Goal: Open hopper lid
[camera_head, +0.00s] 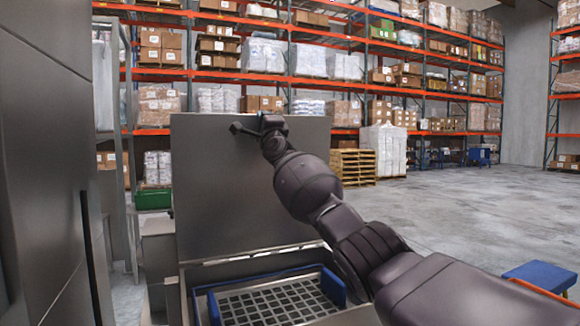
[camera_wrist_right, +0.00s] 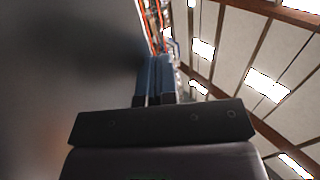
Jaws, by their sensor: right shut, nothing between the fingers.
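The hopper lid (camera_head: 225,190) is a flat grey metal panel standing about upright at the back of the hopper, hinged along its lower edge. The hopper mouth below it is open and shows a dark grate (camera_head: 275,304) inside a blue-edged frame. My right arm reaches in from the right across the lid. My right gripper (camera_head: 270,122) is at the lid's top edge, its fingers shut and empty. In the right wrist view its blue fingers (camera_wrist_right: 154,80) are together beside a grey surface. A short dark bar (camera_head: 243,129) shows beside the gripper. My left gripper is out of view.
A tall grey metal cabinet (camera_head: 45,170) fills the left side. Racks of boxes, stacked pallets (camera_head: 353,167) and wrapped goods stand far behind. A blue-topped stool or step (camera_head: 541,276) is at lower right.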

